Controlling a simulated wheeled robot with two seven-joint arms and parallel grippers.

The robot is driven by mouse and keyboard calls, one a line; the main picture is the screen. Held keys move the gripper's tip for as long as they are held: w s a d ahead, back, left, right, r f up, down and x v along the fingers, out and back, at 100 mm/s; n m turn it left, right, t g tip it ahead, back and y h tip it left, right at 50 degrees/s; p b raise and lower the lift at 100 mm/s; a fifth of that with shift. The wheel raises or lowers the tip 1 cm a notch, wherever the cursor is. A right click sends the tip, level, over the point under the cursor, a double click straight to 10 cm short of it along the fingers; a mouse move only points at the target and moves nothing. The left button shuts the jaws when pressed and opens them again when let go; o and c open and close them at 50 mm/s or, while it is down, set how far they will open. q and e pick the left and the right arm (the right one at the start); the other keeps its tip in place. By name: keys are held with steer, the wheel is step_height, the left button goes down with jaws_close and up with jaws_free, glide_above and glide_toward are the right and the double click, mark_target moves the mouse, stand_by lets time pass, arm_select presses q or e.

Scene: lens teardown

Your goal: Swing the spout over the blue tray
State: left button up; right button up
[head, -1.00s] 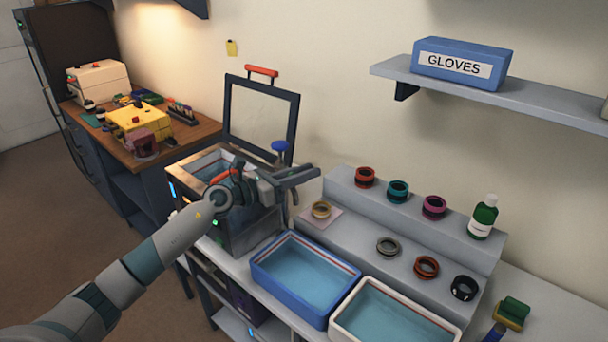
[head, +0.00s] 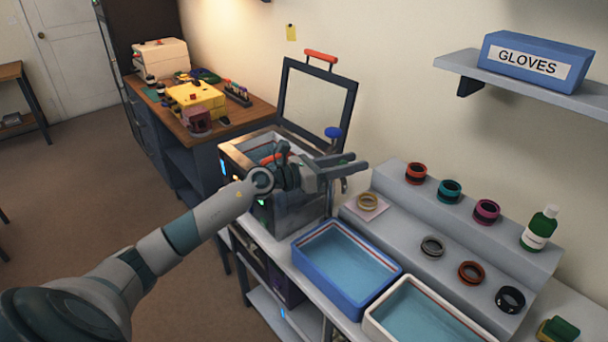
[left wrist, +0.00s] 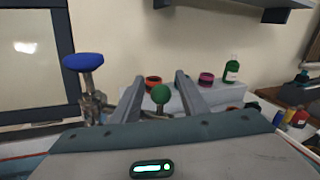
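The tap has a blue knob (head: 333,133) on top and stands by the tank at the back of the bench. In the head view my left gripper covers much of its body; a bit of metal (head: 344,186) shows below the fingers. The knob (left wrist: 83,62) and metal tap body (left wrist: 95,104) are left of the fingers in the left wrist view. My left gripper (head: 352,163) is open. A green ball (left wrist: 161,94) shows between its fingers; I cannot tell whether they touch it. The blue tray (head: 322,283) holds water, in front of and below the gripper. My right gripper is not in view.
A white tray (head: 373,323) stands right of the blue one. A metal tank (head: 237,160) with a raised framed lid (head: 352,95) is beside the tap. A stepped grey stand (head: 400,220) carries several rings and a green bottle (head: 539,230). A shelf (head: 570,98) is above.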

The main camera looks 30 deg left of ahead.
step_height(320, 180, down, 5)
steer(key=b, duration=0.5)
arm_select(q)
steer(key=b+v, duration=0.2)
steer(key=v, duration=1.3)
steer(key=shift+s, duration=0.2)
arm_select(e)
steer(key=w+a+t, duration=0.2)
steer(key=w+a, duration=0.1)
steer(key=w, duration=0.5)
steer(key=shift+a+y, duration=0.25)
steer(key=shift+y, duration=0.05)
arm_select(q)
steer(key=shift+a, duration=0.1)
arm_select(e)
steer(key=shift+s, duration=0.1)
